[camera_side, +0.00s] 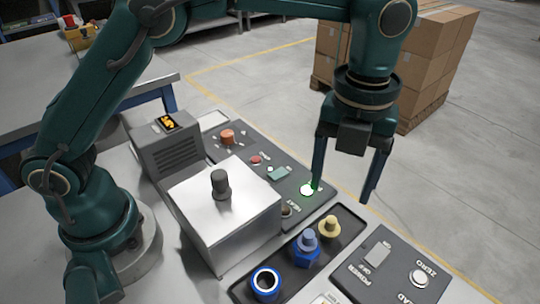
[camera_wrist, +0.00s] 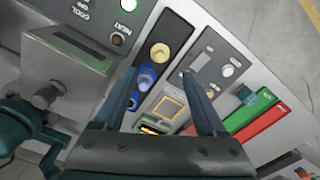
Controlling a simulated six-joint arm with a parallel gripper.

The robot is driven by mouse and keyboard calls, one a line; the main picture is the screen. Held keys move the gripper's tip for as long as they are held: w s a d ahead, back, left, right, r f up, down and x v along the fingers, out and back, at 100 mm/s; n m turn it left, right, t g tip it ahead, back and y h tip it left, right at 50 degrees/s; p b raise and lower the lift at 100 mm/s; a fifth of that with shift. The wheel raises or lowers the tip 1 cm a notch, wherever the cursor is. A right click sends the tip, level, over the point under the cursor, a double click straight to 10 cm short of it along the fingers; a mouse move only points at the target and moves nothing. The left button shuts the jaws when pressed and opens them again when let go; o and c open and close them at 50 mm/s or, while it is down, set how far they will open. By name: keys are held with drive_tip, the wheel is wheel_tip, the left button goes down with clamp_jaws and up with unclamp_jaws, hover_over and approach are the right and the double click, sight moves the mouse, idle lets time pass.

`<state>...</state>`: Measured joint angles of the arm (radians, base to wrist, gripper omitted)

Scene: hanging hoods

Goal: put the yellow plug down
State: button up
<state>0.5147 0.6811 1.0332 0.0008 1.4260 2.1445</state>
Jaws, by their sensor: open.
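The yellow plug (camera_side: 328,226) stands upright at the far end of a dark tray (camera_side: 350,222) on the bench. It shows in the wrist view as a yellow disc (camera_wrist: 159,53), just beyond my fingertips. My gripper (camera_side: 342,196) is open and empty, pointing down, above the tray and apart from the plug. Its two fingers also show in the wrist view (camera_wrist: 160,74). A blue plug (camera_side: 306,250) stands beside the yellow one in the same tray, and a blue ring-shaped piece (camera_side: 265,281) lies at the near end.
A metal box with a dark knob (camera_side: 225,212) stands left of the tray. Behind it is a control panel with a lit green button (camera_side: 307,190). A grey panel with switches (camera_side: 395,268) is to the right. Cardboard boxes (camera_side: 425,60) stand on the floor behind.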

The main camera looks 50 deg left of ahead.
drive_tip(key=s+a+r+n+t, duration=0.25)
drive_tip(key=a+r+n, duration=0.2)
drive_tip(key=n, duration=0.35)
drive_tip(key=s+a+r+n+t, duration=0.1)
drive_tip(key=s+a+r+n, duration=0.25)
drive_tip(key=a+n, duration=0.35)
drive_tip(key=s+a+f+n, duration=0.1)
drive_tip(key=s+n, duration=0.1)
drive_tip(key=n, duration=0.3)
drive_tip(key=s+a+f+n+t, duration=0.1)
drive_tip(key=s+a+n, duration=0.1)
drive_tip(key=n, duration=0.2)
drive_tip(key=s+a+f+n+t, duration=0.1)
drive_tip(key=s+a+n, duration=0.1)
drive_tip(key=n, duration=0.3)
drive_tip(key=shift+s+a+f+n, duration=0.15)
drive_tip(key=shift+s+f+n, duration=0.15)
drive_tip(key=shift+s, duration=0.1)
drive_tip(key=shift+s+a+f+n, duration=0.1)
drive_tip(key=shift+s+f+n, duration=0.15)
drive_tip(key=shift+n, duration=0.15)
